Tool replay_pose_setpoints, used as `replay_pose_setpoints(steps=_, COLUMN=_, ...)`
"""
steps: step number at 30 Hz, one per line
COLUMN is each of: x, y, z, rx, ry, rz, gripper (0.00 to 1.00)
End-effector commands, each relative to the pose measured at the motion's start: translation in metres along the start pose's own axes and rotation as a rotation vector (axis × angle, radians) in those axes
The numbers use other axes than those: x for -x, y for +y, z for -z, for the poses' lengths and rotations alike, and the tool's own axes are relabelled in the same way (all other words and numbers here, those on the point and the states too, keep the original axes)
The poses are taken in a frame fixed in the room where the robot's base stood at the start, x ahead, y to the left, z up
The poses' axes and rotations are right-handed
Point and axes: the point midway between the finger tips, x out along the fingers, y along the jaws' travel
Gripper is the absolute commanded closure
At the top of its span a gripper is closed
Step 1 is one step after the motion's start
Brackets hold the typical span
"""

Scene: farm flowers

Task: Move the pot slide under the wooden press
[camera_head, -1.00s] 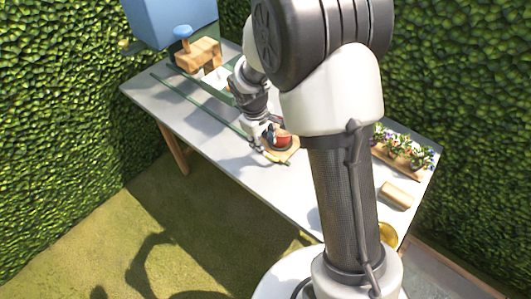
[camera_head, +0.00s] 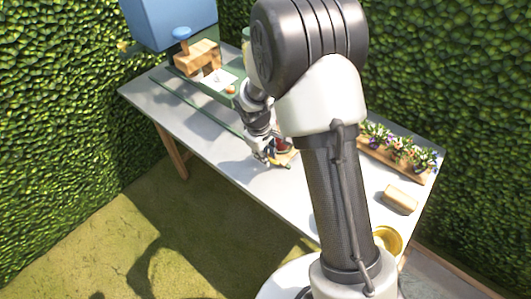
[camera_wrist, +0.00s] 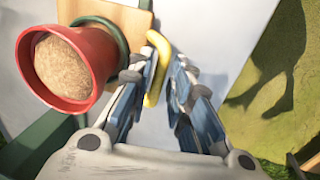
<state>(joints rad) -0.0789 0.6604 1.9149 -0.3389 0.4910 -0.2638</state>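The pot slide is a wooden board (camera_wrist: 125,16) with a green ring and a yellow handle (camera_wrist: 157,68). A red pot (camera_wrist: 98,50) filled with brown soil stands in the ring, at upper left in the wrist view. In the head view the slide (camera_head: 290,157) is mostly hidden behind my arm. My gripper (camera_head: 272,163) is low over the table beside it. In the wrist view my gripper (camera_wrist: 165,62) has its fingers apart, with the handle showing between them; contact is unclear. The wooden press (camera_head: 198,58) with a blue knob stands at the table's far left end.
Green rails (camera_head: 196,106) run along the grey table (camera_head: 225,148) towards the press. A flower tray (camera_head: 395,160), a wooden block (camera_head: 400,199) and a yellow round thing (camera_head: 388,240) are at right. Hedges stand behind. The table's front edge is close to my gripper.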

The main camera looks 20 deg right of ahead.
Motion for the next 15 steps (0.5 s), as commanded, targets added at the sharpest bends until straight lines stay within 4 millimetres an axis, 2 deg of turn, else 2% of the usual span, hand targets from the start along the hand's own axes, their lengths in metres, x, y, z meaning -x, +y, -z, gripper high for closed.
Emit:
replay_pose_setpoints(steps=7, x=0.0001, y=-0.0001, z=0.0000, rx=0.000, ry=0.000, rz=0.000, gripper=1.00)
replay_pose_setpoints(steps=15, x=0.0001, y=-0.0002, z=-0.0001, rx=-0.001, ry=0.000, rz=0.000, gripper=1.00)
